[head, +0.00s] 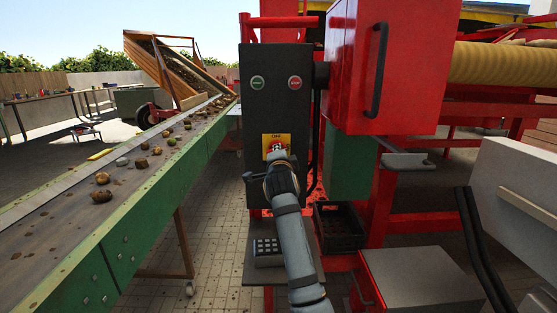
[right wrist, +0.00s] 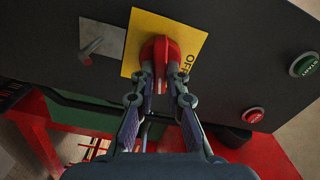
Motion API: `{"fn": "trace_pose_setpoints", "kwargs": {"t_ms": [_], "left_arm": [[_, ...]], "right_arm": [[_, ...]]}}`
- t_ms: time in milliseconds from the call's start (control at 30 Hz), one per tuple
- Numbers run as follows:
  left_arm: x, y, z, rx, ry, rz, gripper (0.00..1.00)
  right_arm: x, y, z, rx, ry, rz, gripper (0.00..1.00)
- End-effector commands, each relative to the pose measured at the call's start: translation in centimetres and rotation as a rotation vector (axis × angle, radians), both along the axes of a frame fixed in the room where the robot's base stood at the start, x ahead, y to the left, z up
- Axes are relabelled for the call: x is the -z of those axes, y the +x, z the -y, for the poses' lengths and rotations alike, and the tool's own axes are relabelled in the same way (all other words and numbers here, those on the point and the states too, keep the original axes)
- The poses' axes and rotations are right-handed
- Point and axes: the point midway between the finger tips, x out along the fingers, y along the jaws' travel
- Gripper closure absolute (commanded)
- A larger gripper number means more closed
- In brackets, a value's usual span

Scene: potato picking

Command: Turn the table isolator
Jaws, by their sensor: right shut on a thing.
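The table isolator is a red rotary handle (right wrist: 160,50) on a yellow plate (right wrist: 145,27), mounted on a dark control panel (head: 261,110). In the head view the yellow plate (head: 269,141) sits at the panel's lower middle, with the handle mostly hidden behind my gripper. My right gripper (right wrist: 160,68) has its two fingers closed on either side of the red handle, touching it. In the head view my right gripper (head: 279,160) reaches up to the panel from below. The word OFF shows on the plate beside the handle. My left gripper is not in view.
A green start button (head: 257,83) and a red stop button (head: 295,82) sit above the isolator. A red cabinet (head: 365,65) juts out right of the panel. A conveyor (head: 60,216) with scattered potatoes runs along the left. A keypad shelf (head: 258,276) is below the panel.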

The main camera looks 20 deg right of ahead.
Motion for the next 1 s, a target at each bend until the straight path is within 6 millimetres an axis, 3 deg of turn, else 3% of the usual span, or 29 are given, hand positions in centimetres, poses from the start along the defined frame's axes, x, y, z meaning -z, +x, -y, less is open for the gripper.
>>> {"fn": "trace_pose_setpoints", "kwargs": {"t_ms": [433,1000], "left_arm": [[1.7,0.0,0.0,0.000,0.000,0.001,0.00],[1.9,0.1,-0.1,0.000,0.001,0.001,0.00]], "right_arm": [[0.3,0.0,0.0,0.000,0.241,0.068,1.00],[0.3,0.0,0.0,0.000,0.290,0.081,1.00]]}}
